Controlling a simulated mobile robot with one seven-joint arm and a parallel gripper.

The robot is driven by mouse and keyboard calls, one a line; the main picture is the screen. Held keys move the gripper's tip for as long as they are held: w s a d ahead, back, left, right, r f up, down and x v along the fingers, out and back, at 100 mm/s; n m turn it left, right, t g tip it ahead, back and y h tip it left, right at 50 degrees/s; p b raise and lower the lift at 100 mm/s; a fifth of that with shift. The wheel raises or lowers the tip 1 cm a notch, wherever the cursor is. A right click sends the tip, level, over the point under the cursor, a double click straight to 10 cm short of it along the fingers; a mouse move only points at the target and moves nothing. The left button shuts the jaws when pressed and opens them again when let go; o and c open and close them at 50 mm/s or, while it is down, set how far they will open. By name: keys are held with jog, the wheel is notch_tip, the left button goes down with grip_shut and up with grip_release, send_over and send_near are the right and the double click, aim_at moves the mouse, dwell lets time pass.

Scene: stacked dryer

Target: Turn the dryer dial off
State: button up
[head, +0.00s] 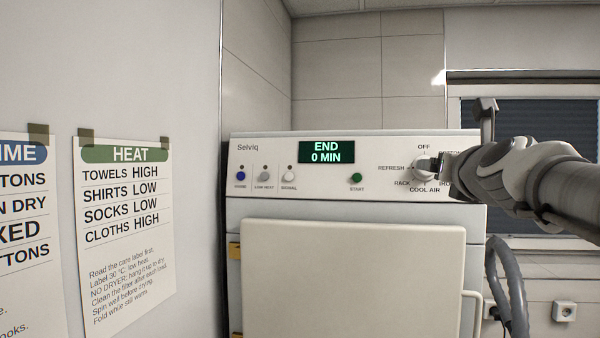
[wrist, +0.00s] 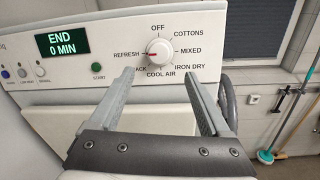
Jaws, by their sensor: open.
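The dryer dial (wrist: 159,53) is a round white knob on the dryer's panel. Its red mark points left, at REFRESH; OFF (wrist: 158,28) is printed above it. In the head view the dial (head: 423,171) is partly hidden by my gripper (head: 437,163), which comes in from the right. In the wrist view my gripper (wrist: 157,73) is open, its two fingers apart below and either side of the dial, with nothing between them. I cannot tell whether a finger touches the dial. The display (head: 326,151) reads END, 0 MIN.
A green start button (head: 356,179) and several small buttons sit left of the dial. The closed dryer door (head: 352,280) is below. A wall with a HEAT sheet (head: 125,230) stands at left. A grey hose (head: 508,280) hangs at right.

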aim_at(423, 175)
jog(key=b+x, duration=0.1)
jog(key=x, duration=0.8)
jog(key=shift+w+b, duration=0.35)
jog(key=shift+b, duration=0.05)
jog(key=shift+c, duration=0.2)
grip_shut()
